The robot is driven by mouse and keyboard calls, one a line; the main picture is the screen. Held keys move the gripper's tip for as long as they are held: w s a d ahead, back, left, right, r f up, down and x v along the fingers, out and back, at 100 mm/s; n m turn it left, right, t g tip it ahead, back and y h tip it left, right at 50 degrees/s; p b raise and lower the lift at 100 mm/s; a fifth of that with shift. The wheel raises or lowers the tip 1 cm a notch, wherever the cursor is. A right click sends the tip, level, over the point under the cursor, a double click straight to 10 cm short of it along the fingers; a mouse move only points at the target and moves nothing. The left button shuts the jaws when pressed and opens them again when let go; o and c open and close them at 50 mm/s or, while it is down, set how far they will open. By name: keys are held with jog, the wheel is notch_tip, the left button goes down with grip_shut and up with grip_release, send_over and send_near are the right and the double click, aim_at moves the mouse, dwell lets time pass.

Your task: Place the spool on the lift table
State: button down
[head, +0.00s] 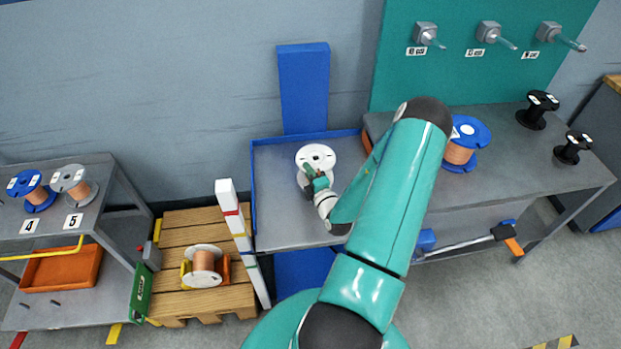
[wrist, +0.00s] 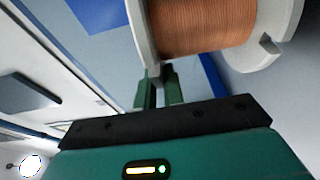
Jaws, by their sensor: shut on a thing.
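The white spool (head: 316,155) shows its round flange in the head view, over the back part of the lift table. In the wrist view the spool (wrist: 205,25) fills the top, with copper wire between two white flanges. My gripper (head: 314,178) is shut on the near edge of one flange; its fingers also show in the wrist view (wrist: 158,85). The lift table (head: 285,208) has a grey top with a blue rim and a blue column (head: 304,88) behind it. I cannot tell whether the spool touches the top. My arm hides the table's right part.
A striped post (head: 238,235) stands at the table's left front. Beyond it, another copper spool (head: 204,263) lies on a wooden pallet (head: 190,225). A bench (head: 500,180) with a blue spool (head: 465,143) and black spools stands right. The table's front left top is clear.

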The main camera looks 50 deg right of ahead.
jog(key=shift+d+f, duration=0.25)
jog(key=shift+f, duration=0.05)
jog(key=shift+d+f, duration=0.15)
jog(key=shift+f, duration=1.5)
jog(key=shift+f, duration=0.1)
jog(key=c, duration=1.5)
grip_release()
jog(key=shift+f, duration=0.1)
jog(key=shift+s, duration=0.2)
jog(key=v, duration=1.1)
jog(key=shift+s, duration=0.3)
